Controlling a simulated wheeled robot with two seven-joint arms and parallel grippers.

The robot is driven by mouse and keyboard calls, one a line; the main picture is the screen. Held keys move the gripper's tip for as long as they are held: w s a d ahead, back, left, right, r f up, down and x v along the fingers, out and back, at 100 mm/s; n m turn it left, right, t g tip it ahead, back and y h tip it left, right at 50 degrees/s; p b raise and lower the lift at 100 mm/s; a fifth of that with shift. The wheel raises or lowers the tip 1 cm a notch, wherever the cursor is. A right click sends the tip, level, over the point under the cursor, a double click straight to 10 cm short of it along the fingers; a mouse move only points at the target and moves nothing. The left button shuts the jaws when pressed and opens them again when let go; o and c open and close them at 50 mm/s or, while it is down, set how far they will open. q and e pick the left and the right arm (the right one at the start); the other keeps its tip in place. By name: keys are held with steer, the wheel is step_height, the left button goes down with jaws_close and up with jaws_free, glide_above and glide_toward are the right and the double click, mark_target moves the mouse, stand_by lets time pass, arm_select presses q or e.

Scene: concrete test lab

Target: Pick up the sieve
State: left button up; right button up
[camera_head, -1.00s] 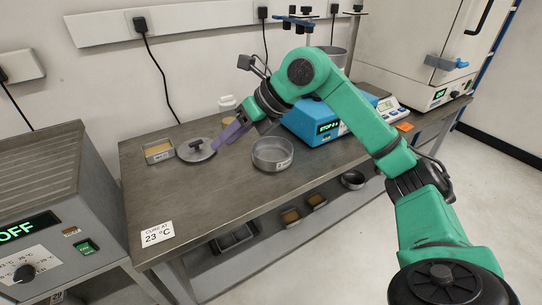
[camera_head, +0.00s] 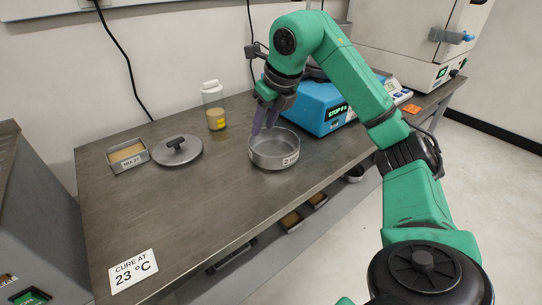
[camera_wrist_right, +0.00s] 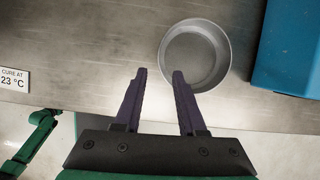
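The sieve (camera_head: 275,158) is a shallow round metal pan with a small label on its front, standing on the bench. It also shows in the right wrist view (camera_wrist_right: 222,75), upper right of centre. My right gripper (camera_head: 263,122) has purple fingers pointing down at the sieve's back-left rim. My left gripper is not in view.
A round lid with a black knob (camera_head: 186,156), a labelled tray (camera_head: 129,163) and a white-capped jar (camera_head: 213,98) stand on the metal bench (camera_head: 180,215) to the left. A blue device (camera_head: 325,116) stands close behind right.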

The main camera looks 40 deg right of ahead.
mark_target(255, 151)
steer(key=b+x, duration=0.2)
steer(key=x, duration=1)
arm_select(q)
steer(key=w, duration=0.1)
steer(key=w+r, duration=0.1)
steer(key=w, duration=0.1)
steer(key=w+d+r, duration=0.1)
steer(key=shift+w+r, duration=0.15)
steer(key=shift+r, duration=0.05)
arm_select(e)
steer(key=shift+s, duration=0.1)
jaws_close()
